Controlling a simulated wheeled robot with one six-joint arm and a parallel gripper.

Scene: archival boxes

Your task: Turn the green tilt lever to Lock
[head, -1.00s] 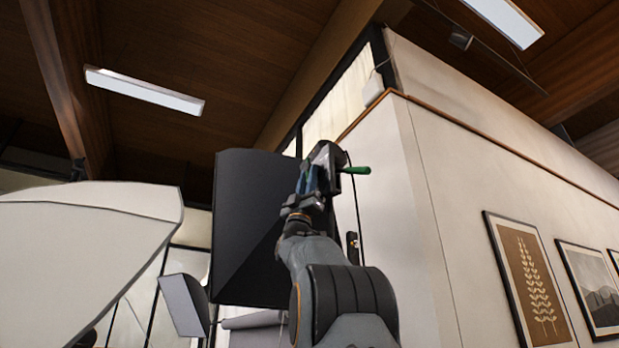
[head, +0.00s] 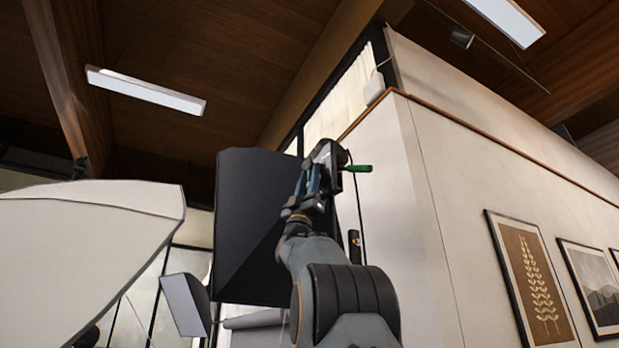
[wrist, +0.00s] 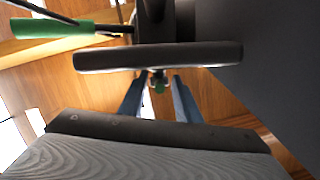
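A green-gripped handle (head: 357,168) sticks out to the right from a dark bracket (head: 328,158) beside a large black panel. The same green handle shows at upper left in the wrist view (wrist: 52,28). A second, small green piece (wrist: 159,88) shows between my fingertips in the wrist view; I cannot tell which green part is the tilt lever. My gripper (head: 312,176) is up at the bracket, its blue fingers apart. In the wrist view my gripper (wrist: 158,90) has a gap on both sides of the small green piece. No Lock marking is legible.
The black panel (head: 245,225) stands just left of my gripper. A dark bar (wrist: 158,56) crosses above my fingers in the wrist view. A pale wall (head: 470,180) with framed pictures is on the right. A large white curved shape (head: 85,240) fills the left.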

